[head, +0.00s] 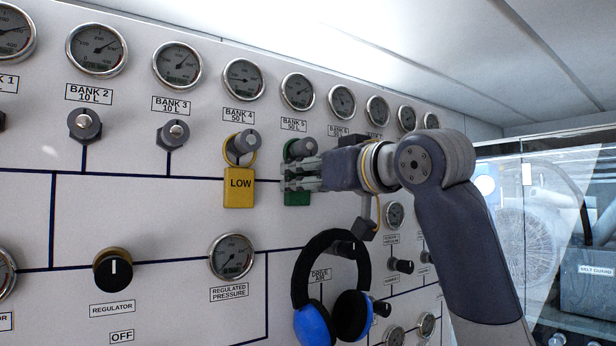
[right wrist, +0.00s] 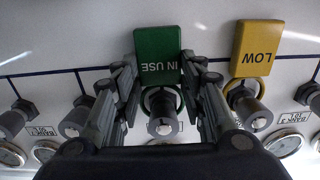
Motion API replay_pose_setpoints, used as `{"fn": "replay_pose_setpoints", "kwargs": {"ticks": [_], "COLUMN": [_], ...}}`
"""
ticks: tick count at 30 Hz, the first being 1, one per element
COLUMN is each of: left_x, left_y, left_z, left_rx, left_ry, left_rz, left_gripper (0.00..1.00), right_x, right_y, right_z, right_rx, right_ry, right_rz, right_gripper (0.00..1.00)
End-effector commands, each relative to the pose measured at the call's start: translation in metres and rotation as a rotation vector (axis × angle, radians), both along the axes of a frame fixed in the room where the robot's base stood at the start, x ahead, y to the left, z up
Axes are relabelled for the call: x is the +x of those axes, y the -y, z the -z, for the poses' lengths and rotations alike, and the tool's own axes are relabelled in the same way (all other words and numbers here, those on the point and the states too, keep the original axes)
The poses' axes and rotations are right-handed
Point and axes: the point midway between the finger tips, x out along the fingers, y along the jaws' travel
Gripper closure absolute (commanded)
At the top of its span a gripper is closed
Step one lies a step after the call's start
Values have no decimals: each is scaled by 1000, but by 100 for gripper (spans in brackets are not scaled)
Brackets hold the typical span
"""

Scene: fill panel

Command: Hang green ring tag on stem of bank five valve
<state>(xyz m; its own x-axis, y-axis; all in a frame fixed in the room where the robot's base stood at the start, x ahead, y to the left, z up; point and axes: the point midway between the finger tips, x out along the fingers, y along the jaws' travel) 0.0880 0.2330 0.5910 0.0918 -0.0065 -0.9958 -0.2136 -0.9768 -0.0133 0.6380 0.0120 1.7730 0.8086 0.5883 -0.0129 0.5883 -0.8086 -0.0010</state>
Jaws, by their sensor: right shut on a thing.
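The green ring tag (head: 297,198), marked IN USE in the right wrist view (right wrist: 158,48), hangs below the bank five valve (head: 303,148). Its green ring appears to encircle the valve's stem, which shows in the right wrist view (right wrist: 162,122) in front of the ring. My right gripper (head: 288,179) reaches in from the right and is shut on the tag's sides, with its fingertips near the panel. Its fingers flank the tag in the right wrist view (right wrist: 161,66). The gripper hides part of the tag in the head view. My left gripper is out of view.
A yellow LOW tag (head: 239,188) hangs on the bank four valve (head: 243,143), just left. Blue headphones (head: 314,325) hang below my right arm. Gauges line the panel above, including the bank five gauge (head: 298,91). The panel left of the LOW tag has room between valves.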

Motion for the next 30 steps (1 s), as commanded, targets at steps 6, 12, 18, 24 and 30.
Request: {"fn": "replay_pose_setpoints", "kwargs": {"ticks": [6, 12, 18, 24, 30], "left_x": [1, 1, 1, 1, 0], "left_y": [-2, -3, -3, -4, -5], "left_z": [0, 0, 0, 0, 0], "left_rx": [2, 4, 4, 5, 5], "left_ry": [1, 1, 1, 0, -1], "left_rz": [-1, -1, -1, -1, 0], "left_gripper": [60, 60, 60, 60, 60], "right_x": [0, 0, 0, 0, -9], "right_y": [0, 0, 0, 0, 7], "right_z": [0, 0, 0, 0, -1], "right_rx": [0, 0, 0, 0, 0], "right_ry": [0, 0, 0, 0, 2], "right_rz": [0, 0, 0, 0, 0], "right_gripper": [78, 78, 39, 39, 39]}}
